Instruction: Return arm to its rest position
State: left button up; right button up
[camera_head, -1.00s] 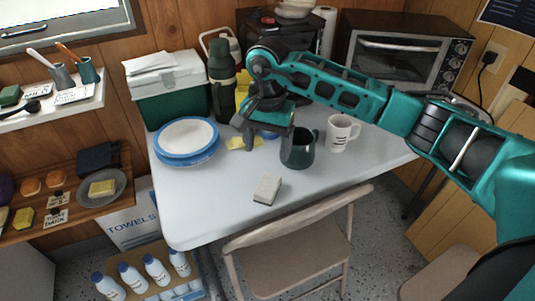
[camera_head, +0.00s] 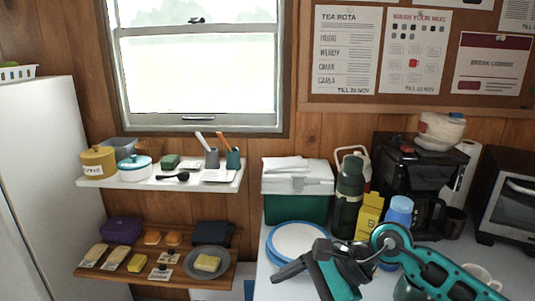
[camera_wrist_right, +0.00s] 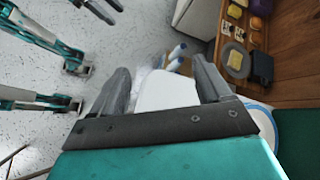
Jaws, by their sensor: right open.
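My right arm (camera_head: 440,276), teal and dark grey, comes in from the lower right in the head view. Its gripper (camera_head: 288,270) points left, over the table near the blue-rimmed plates (camera_head: 296,243). In the right wrist view the two grey fingers of this gripper (camera_wrist_right: 160,88) stand wide apart with nothing held between them. Beyond them lie the white table end and the floor. At the upper left of that view, dark prongs (camera_wrist_right: 100,10) seem to be my left gripper, cut off by the edge; their opening is unclear.
The white table (camera_head: 262,288) carries a green-and-white cool box (camera_head: 296,205), a green flask (camera_head: 348,198), a yellow carton (camera_head: 369,216), a blue-capped bottle (camera_head: 398,216) and a coffee maker (camera_head: 412,170). A white mug (camera_head: 482,275) is partly hidden by my arm. Wall shelves (camera_head: 160,180) stand left.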

jog(key=s+a+r+m+t+y, duration=0.1)
jog(key=s+a+r+m+y, duration=0.1)
jog(key=a+r+m+y, duration=0.25)
notch_tip(320, 180, up, 10)
jog(key=w+d+f+m+t+y, duration=0.15)
jog(key=m+t+y, duration=0.25)
jog(key=m+t, duration=0.8)
jog(key=w+d+f+m+t+h, duration=0.15)
jog(key=d+f+m+h, duration=0.25)
jog(key=d+m+h, duration=0.8)
jog(key=d+f+m+t+h, duration=0.25)
jog(key=f+m+h, duration=0.3)
jog(key=m, duration=1.25)
jog(key=s+d+f+m+g, duration=0.2)
jog(key=s+f+m+g, duration=0.5)
jog(key=s, duration=0.4)
jog(key=s+d+f+m+g, duration=0.2)
jog(key=s+f+m+g, duration=0.2)
jog(key=s+f+g, duration=0.45)
jog(key=w+a+f+t+y+p, duration=0.1)
jog(key=w+a+f+t+p, duration=0.1)
jog(key=w+f+t, duration=0.3)
notch_tip(320, 180, down, 2)
jog(key=t, duration=0.3)
jog(key=shift+w+a+t, duration=0.2)
jog(key=shift+a+t, duration=0.1)
jog(key=shift+t, duration=0.05)
